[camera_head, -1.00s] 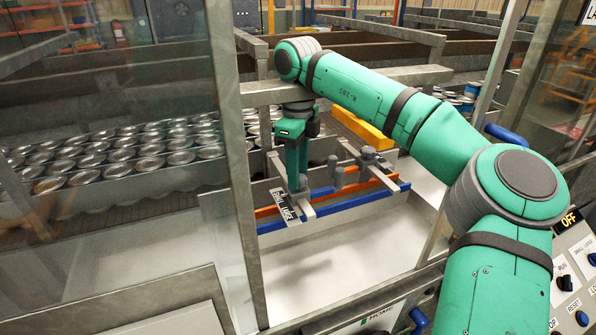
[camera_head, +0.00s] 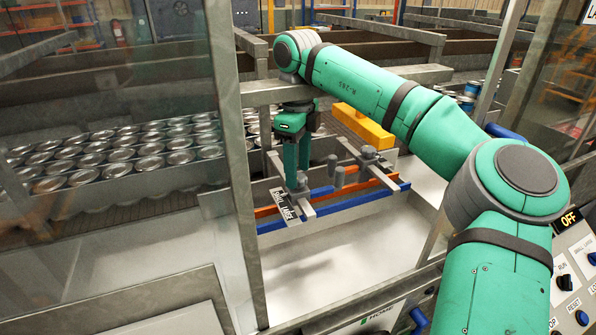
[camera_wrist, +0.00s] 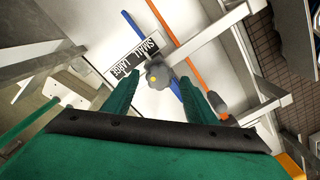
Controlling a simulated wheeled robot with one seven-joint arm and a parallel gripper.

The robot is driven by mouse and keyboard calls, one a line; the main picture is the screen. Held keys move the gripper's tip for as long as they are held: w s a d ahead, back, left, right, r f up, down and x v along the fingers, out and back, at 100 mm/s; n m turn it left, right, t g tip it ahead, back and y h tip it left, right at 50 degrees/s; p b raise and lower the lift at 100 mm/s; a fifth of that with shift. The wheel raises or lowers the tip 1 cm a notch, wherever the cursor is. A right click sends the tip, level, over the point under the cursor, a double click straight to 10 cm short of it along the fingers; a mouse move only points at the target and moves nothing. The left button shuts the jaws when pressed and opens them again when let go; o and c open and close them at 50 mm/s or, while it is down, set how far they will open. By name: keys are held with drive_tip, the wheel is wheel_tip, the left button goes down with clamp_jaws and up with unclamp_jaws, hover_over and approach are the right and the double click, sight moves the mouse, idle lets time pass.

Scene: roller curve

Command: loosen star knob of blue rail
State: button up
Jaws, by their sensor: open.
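In the head view the fingers hide the knob on that side.
An orange rail (camera_head: 266,211) runs parallel to the blue one. A small/large label plate (camera_head: 285,206) sits beside the knob. Grey cross bars and clamps (camera_head: 370,156) stand to the right. A steel frame post (camera_head: 232,150) stands left of my gripper, with rows of cans (camera_head: 110,152) beyond.

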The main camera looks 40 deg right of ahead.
wheel_tip(320, 180, up, 10)
drive_tip(key=shift+f, duration=0.25)
idle(0.6)
